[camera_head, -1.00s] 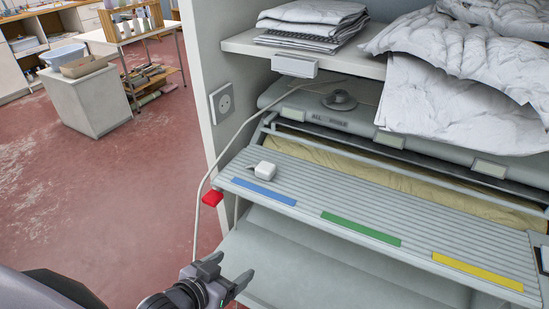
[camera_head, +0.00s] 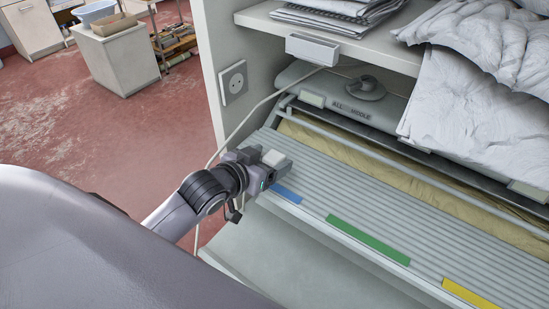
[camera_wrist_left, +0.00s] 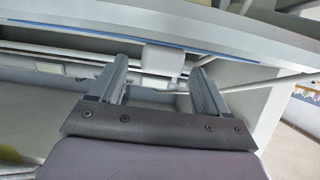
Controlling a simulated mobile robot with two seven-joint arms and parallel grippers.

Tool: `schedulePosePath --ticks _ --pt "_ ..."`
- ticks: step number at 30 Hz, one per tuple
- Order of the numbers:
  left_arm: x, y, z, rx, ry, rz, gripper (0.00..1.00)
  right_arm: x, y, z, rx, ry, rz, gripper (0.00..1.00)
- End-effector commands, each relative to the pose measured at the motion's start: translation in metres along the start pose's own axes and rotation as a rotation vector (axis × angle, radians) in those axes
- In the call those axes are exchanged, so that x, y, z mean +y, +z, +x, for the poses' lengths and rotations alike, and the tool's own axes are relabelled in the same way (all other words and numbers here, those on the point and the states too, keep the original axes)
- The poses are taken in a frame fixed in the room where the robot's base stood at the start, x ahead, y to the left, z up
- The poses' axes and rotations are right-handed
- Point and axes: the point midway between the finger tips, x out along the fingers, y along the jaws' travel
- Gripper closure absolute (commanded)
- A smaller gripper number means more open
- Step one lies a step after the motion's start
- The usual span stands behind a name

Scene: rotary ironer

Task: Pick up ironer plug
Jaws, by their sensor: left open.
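The ironer plug, a small white block (camera_head: 274,158), is at the left end of the ribbed grey ledge. Its lower part is hidden behind my left gripper (camera_head: 268,172), which has come in from the left beside the blue strip. In the left wrist view the white plug (camera_wrist_left: 163,58) shows between and just ahead of the two spread fingers of my left gripper (camera_wrist_left: 158,66). The jaws are open and not closed on it; I cannot tell whether either finger touches it. A pale cord (camera_head: 246,116) runs down across the cabinet's side. My right gripper is out of view.
A wall socket (camera_head: 233,82) is on the cabinet's side panel. The ribbed ledge (camera_head: 400,210) bears a blue, a green (camera_head: 368,239) and a yellow strip. Folded white linen (camera_head: 470,100) overhangs from the shelf. Open red floor lies to the left.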

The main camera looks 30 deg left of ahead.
Motion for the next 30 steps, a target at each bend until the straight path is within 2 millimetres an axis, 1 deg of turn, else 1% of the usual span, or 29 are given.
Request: schedulePosePath --ticks 3,6,10,16,17,18,20,21,22,30 --pt "0.0 0.0 0.014 0.0 0.001 -0.002 0.23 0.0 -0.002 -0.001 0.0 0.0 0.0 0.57" --pt "0.0 0.0 0.022 0.001 0.001 -0.001 0.23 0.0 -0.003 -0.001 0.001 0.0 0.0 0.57" --pt "0.0 0.0 0.026 0.001 0.001 0.0 0.23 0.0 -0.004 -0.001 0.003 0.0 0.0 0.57" --pt "0.0 0.001 0.026 0.001 0.001 0.0 0.23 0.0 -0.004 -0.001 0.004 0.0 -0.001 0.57" --pt "0.0 0.001 0.026 0.001 0.001 0.0 0.33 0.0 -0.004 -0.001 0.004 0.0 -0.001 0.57" --pt "0.0 0.001 0.026 0.001 0.001 0.0 0.46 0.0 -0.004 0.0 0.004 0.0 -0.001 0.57" --pt "0.0 0.001 0.026 0.001 0.001 0.0 0.66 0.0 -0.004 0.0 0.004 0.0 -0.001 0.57" --pt "0.0 0.001 0.026 0.0 0.001 0.0 0.79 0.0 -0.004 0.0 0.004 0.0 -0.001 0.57" --pt "0.0 0.001 0.025 0.0 0.001 0.0 0.8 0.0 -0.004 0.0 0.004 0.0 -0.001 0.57" --pt "0.0 0.0 0.025 0.001 0.001 0.0 0.8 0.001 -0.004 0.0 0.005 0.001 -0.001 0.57"
